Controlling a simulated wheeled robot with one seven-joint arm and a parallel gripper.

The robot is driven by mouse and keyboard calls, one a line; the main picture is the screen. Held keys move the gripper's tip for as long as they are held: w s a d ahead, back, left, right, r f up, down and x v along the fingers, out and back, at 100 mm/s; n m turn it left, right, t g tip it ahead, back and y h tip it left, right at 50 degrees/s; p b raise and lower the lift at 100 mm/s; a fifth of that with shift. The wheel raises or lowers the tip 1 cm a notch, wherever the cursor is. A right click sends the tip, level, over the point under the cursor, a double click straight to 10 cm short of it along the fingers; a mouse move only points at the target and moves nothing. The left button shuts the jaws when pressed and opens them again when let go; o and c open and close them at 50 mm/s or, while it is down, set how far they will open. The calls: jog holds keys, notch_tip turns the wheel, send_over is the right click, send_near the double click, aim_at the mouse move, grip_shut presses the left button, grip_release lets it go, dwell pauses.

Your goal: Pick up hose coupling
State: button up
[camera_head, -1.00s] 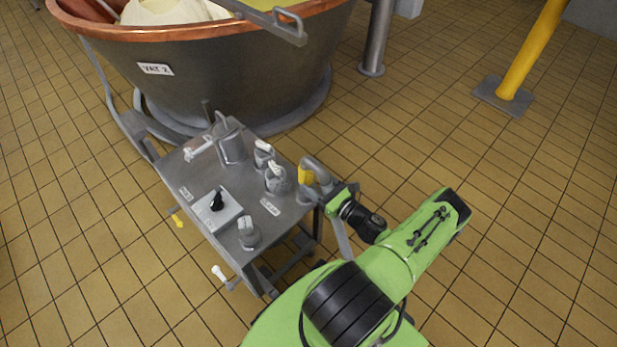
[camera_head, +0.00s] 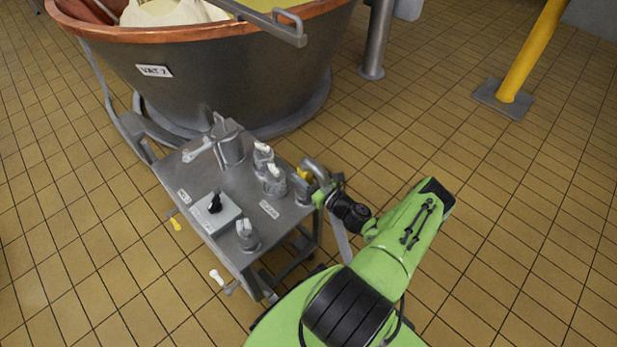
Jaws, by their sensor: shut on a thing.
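My gripper (camera_head: 318,190) is at the right edge of a grey metal cart (camera_head: 237,268). A grey bent pipe piece with a yellow part (camera_head: 304,175) is at the fingers; it looks like the hose coupling, but this is not certain at this size. The gripper is shut on this piece. The fingers and the arm's black wrist hide part of it. I cannot tell whether the piece still touches the cart top.
On the cart stand a grey jug-like vessel (camera_head: 229,147), several small grey fittings with white tops (camera_head: 274,181) and a box with a black knob (camera_head: 214,210). The copper-rimmed vat (camera_head: 220,75) stands behind. A yellow post (camera_head: 530,50) is at right. The tiled floor at right is clear.

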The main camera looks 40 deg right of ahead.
notch_tip(320, 180, up, 10)
jog(key=p, duration=0.4)
jog(key=shift+r, duration=0.1)
jog(key=shift+r+p, duration=2.95)
jog(key=shift+r, duration=0.35)
jog(key=shift+f, duration=0.1)
